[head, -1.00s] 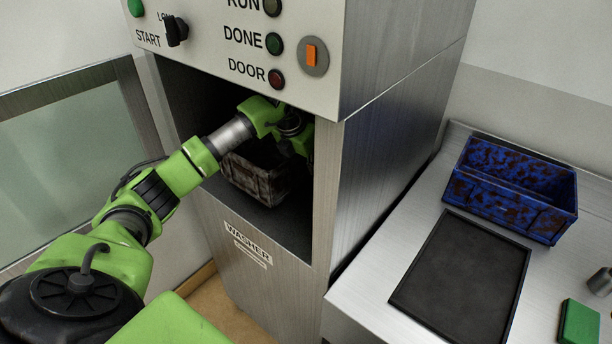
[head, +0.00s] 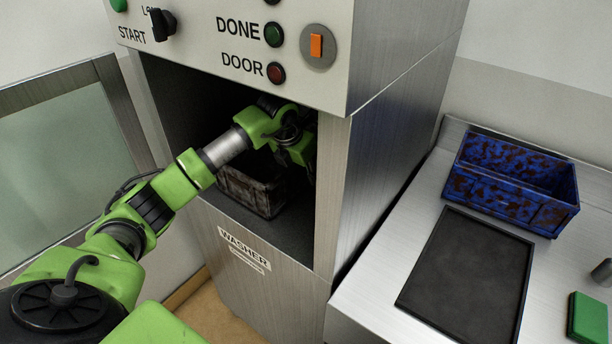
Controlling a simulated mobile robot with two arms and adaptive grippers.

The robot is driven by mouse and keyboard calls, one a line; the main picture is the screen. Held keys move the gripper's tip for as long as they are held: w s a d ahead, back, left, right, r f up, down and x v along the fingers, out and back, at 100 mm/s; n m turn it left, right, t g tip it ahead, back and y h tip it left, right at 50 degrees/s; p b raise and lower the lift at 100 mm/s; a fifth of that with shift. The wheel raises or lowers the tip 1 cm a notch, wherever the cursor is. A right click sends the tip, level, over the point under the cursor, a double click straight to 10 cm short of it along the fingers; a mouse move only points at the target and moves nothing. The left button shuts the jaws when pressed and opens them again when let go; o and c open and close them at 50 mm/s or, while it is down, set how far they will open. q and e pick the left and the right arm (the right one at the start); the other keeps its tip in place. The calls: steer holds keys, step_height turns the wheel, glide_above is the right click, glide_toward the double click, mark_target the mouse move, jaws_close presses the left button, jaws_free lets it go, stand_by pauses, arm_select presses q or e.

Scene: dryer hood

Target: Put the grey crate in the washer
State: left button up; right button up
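The washer (head: 262,276) stands in the middle of the head view with its opening uncovered. The grey crate (head: 247,192), dirty and brownish, sits inside on the chamber floor, upright as far as I can see. My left arm reaches in from the left, and my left gripper (head: 298,160) is inside the chamber at the crate's right rear side. Its fingertips are in shadow and partly hidden, so I cannot tell whether they touch or grip the crate. My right gripper is not in view.
The glass-paned door (head: 68,160) stands open at the left. A counter (head: 372,290) at the right holds a blue rust-stained crate (head: 512,185), a dark flat mat (head: 468,275) and a green block (head: 588,318). The control panel (head: 235,45) overhangs the opening.

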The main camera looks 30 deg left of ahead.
arm_select(q)
steer(key=b+v, duration=0.1)
steer(key=v, duration=0.5)
steer(key=shift+r, duration=0.3)
steer(key=shift+s+d, duration=0.1)
